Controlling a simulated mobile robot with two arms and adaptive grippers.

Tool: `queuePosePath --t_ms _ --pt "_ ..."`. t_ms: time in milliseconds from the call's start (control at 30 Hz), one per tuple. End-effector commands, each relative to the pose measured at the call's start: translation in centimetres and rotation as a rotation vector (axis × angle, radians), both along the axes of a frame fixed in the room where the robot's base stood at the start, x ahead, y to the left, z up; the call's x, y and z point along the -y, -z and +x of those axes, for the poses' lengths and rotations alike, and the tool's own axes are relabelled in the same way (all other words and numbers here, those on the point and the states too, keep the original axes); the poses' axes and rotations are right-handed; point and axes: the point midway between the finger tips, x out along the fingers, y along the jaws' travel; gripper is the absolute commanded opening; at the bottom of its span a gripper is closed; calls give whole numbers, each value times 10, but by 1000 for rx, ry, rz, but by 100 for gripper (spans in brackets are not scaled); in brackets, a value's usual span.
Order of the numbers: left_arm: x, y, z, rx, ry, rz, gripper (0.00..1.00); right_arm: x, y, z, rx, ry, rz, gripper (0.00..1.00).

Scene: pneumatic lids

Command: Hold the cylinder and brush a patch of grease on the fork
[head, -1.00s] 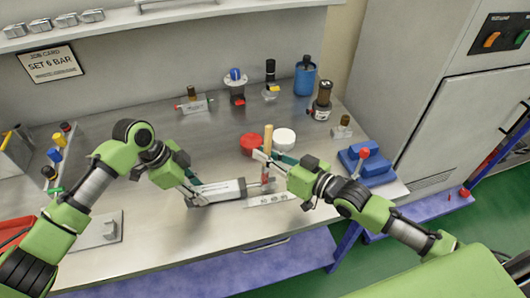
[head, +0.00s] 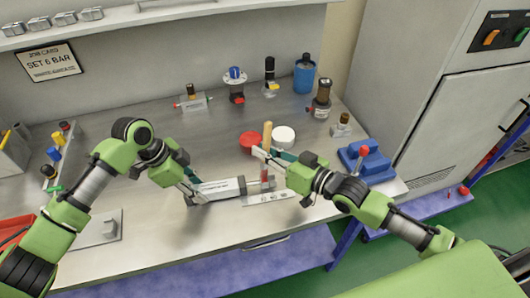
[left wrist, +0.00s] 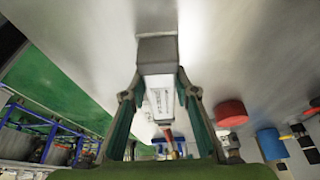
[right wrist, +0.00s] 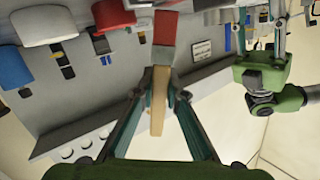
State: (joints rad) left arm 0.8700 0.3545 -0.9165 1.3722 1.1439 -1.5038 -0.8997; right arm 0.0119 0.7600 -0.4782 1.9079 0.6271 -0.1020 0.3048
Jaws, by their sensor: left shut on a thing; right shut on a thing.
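The cylinder (head: 215,190) is a silver-grey body with dark end caps, lying at the bench front. My left gripper (head: 190,194) is shut on it; the left wrist view shows the cylinder (left wrist: 160,95) between the fingers. My right gripper (head: 264,157) is shut on a brush with a wooden handle (head: 267,134) and a red lower part. In the right wrist view the handle (right wrist: 158,105) runs between the fingertips, with a red block (right wrist: 164,27) beyond. The brush is upright by the cylinder's right end. The fork there is too small and covered to make out, as is any grease.
A red round lid (head: 251,142) and a white round tub (head: 284,137) stand just behind the brush. A blue fixture with a red knob (head: 363,160) stands right. Valves and a blue bottle (head: 305,75) line the back.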

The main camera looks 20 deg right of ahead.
Motion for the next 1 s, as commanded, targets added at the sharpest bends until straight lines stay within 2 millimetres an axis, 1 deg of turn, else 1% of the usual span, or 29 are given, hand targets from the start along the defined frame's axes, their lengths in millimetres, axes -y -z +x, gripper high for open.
queuePosePath --t_ms 133,267,1000 --pt "0 1 0 0 -1 1 9 1 1 5 0 0 0 0" --pt "0 1 0 0 -1 1 9 1 1 7 -1 0 1 0" --pt "0 1 0 0 -1 1 9 -1 6 -14 -8 0 -1 0"
